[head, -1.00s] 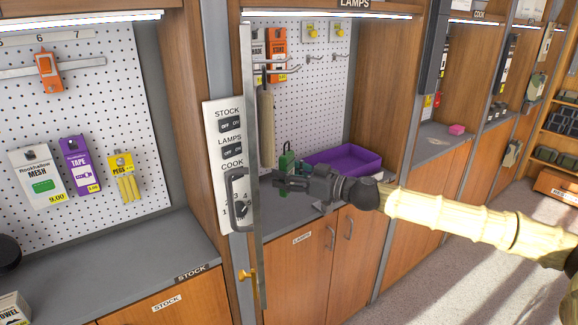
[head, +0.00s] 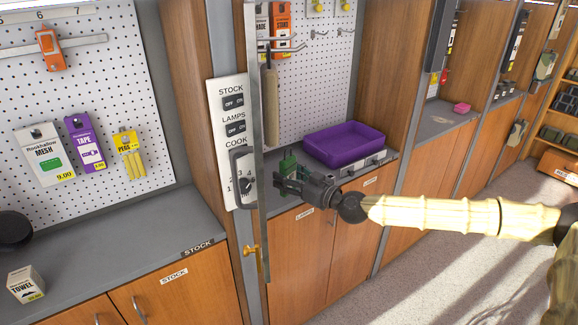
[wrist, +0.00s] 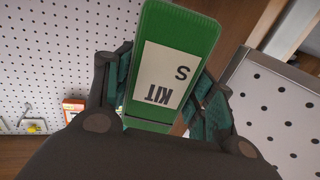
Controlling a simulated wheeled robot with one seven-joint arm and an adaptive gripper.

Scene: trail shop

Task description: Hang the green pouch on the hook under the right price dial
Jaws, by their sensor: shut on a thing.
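The green pouch (head: 288,164) is upright in my gripper (head: 283,182), in front of the lamps bay. In the wrist view the pouch (wrist: 172,70) fills the middle, with a white "KIT S" label, and both fingers (wrist: 160,98) press on its sides. The right price dial (head: 346,5), a card with a yellow knob, is at the top of the lamps pegboard, cut by the frame edge. A bare hook (head: 346,32) sticks out below it. The left dial (head: 318,7) has another bare hook (head: 318,34). The pouch is well below both hooks, apart from them.
A narrow metal panel (head: 262,215), seen edge-on, stands just left of my gripper; its perforated face (wrist: 282,112) is close in the wrist view. A purple tray (head: 345,150) sits on the counter to the right. Orange packs (head: 281,25) hang left of the dials.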

